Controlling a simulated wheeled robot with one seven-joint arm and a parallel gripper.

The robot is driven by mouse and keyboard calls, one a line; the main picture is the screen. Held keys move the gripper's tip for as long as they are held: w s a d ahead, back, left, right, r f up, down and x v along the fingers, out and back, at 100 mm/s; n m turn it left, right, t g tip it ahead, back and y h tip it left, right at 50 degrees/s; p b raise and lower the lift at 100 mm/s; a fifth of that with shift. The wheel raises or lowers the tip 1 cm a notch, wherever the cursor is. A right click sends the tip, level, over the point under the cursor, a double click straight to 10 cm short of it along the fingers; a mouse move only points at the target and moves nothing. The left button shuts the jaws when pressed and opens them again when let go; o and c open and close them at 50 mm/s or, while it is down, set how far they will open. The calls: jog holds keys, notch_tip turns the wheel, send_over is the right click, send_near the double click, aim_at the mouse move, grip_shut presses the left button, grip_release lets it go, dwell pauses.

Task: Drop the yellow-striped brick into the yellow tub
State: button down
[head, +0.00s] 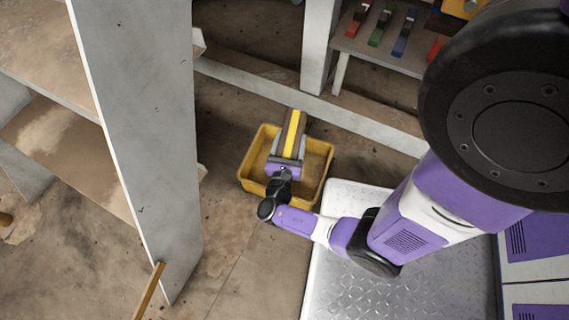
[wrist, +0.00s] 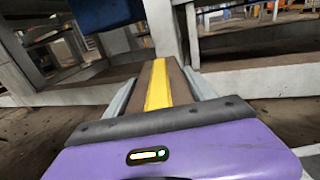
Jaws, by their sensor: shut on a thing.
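The yellow-striped brick (head: 293,131) is brown with a yellow stripe along its top. My gripper (head: 290,146) is shut on it. In the head view the brick and gripper overlap the yellow tub (head: 318,190), over its far rim and middle. The height above the tub is hard to tell from this angle. In the wrist view the brick (wrist: 158,85) points straight ahead between the two grey fingers of my gripper (wrist: 160,90). The tub does not show in the wrist view. Part of the tub's inside is hidden by my gripper and wrist.
A grey upright panel with shelves (head: 135,130) stands left of the tub. A low pale beam (head: 300,105) runs behind it. A shelf (head: 385,45) at the back right bears several coloured items. A wooden stick (head: 149,290) leans at the panel's foot. Bare floor lies left of the tub.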

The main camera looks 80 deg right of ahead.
jog(key=shift+f+b, duration=2.85)
jog(key=shift+b, duration=0.05)
jog(key=c, duration=0.6)
grip_release()
jog(key=o, duration=0.4)
jog(key=shift+c, duration=0.2)
jog(key=shift+f, duration=0.2)
jog(key=a+p, duration=0.1)
jog(key=a, duration=0.6)
jog(key=shift+a+r, duration=0.15)
jog(key=shift+a, duration=0.25)
jog(key=shift+s, duration=0.1)
